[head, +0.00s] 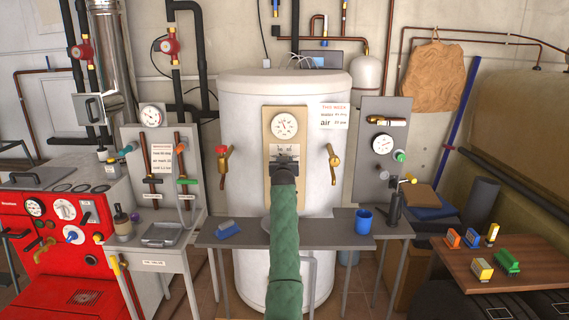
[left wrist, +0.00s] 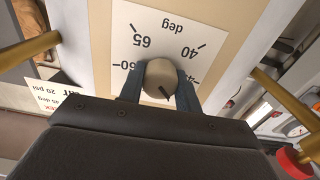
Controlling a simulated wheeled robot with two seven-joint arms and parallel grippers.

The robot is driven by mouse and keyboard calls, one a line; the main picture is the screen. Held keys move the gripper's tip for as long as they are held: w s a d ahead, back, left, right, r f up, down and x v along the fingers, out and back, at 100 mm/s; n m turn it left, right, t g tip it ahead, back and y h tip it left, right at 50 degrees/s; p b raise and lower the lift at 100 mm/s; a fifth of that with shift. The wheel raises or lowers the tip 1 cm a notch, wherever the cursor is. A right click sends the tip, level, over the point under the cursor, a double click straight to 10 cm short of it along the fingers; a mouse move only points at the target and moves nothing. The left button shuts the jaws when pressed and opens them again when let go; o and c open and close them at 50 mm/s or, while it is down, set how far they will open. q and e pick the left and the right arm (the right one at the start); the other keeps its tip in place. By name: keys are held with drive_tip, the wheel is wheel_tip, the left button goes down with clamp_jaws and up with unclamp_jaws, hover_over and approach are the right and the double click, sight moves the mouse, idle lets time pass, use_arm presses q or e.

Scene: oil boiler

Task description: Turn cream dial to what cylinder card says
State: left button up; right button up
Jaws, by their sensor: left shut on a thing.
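The cream dial (left wrist: 158,78) is a round knob on a pale scale plate (left wrist: 200,25), which is upside down in the left wrist view. 65 and 60 are at its left, 40 and 45 at its right. The knob's dark pointer slants down and right, below the 45 mark; the scale there is hidden. My left gripper (left wrist: 158,88) is shut on the knob, one finger on each side. In the head view my left gripper (head: 285,163) covers the dial. The cylinder card (head: 335,115) is headed THIS WEEK; in the left wrist view the card (left wrist: 50,105) shows 45 deg and 20 psi.
A gauge (head: 284,125) sits above the dial. A red-handled valve (head: 223,160) and a brass-handled valve (head: 334,160) flank it. A grey bench (head: 330,238) below carries a blue cup (head: 363,220) and a blue block (head: 228,228).

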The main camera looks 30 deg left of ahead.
use_arm(q)
drive_tip(key=n, duration=0.2)
drive_tip(key=shift+f+n, duration=0.25)
drive_tip(key=shift+n, duration=0.15)
drive_tip(key=n, duration=0.2)
drive_tip(key=shift+n, duration=0.3)
drive_tip(key=shift+n+p, duration=0.35)
drive_tip(key=shift+n, duration=0.25)
use_arm(e)
drive_tip(key=shift+s+d+r, duration=0.1)
drive_tip(key=shift+d+r, duration=0.25)
drive_tip(key=shift+r, duration=0.3)
drive_tip(key=shift+s+d+f, duration=0.1)
drive_tip(key=shift+d, duration=0.1)
use_arm(q)
drive_tip(key=o, duration=1)
drive_tip(key=shift+c, duration=0.2)
use_arm(e)
drive_tip(key=shift+a, duration=0.15)
use_arm(q)
drive_tip(key=shift+r, duration=0.1)
use_arm(e)
drive_tip(key=shift+a, duration=0.1)
